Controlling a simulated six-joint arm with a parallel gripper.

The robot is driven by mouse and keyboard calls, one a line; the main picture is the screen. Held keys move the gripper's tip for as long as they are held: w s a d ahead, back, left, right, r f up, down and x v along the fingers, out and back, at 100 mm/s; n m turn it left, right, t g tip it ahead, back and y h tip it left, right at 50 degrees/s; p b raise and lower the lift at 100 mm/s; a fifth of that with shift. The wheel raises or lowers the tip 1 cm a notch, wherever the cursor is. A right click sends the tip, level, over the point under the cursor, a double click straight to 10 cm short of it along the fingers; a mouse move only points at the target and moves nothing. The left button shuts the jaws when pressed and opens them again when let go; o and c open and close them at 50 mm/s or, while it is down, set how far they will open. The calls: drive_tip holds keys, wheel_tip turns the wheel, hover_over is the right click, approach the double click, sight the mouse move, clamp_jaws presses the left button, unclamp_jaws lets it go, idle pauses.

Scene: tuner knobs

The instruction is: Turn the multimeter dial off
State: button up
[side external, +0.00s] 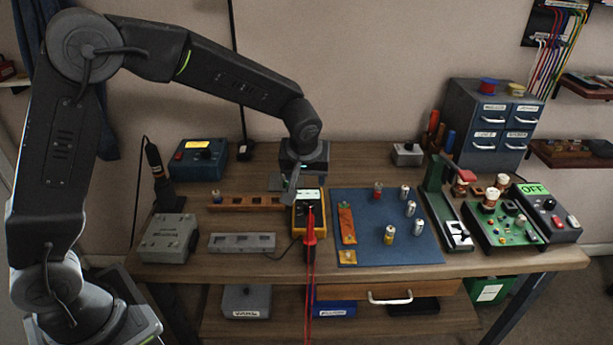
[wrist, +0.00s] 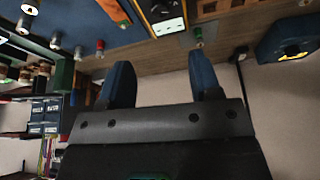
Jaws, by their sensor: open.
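The multimeter (side external: 297,224) is yellow and black with a pale lit display (side external: 308,194), and stands near the middle of the bench. A red probe with red leads lies over its lower front. Its dial is too small and partly covered for me to tell its setting. My gripper (side external: 292,184) hangs just above and to the left of the multimeter's display end. In the wrist view my gripper (wrist: 160,72) has its two dark fingers spread wide with nothing between them. The multimeter (wrist: 165,14) shows there beyond the fingertips, cut off by the top edge.
A blue mat (side external: 365,256) with several small cylinders lies right of the multimeter. A brown slotted rack (side external: 245,202) and a grey one (side external: 242,242) lie left. A green press (side external: 432,186), a circuit board (side external: 492,240) and a box reading OFF (side external: 566,228) stand at the right.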

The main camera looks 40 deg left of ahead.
drive_tip(key=m+g+h, duration=0.3)
drive_tip(key=m, duration=1.5)
hover_over(309, 204)
wheel_tip(309, 204, down, 13)
drive_tip(key=shift+r, duration=0.1)
drive_tip(key=c, duration=0.9)
drive_tip(key=shift+c, duration=0.2)
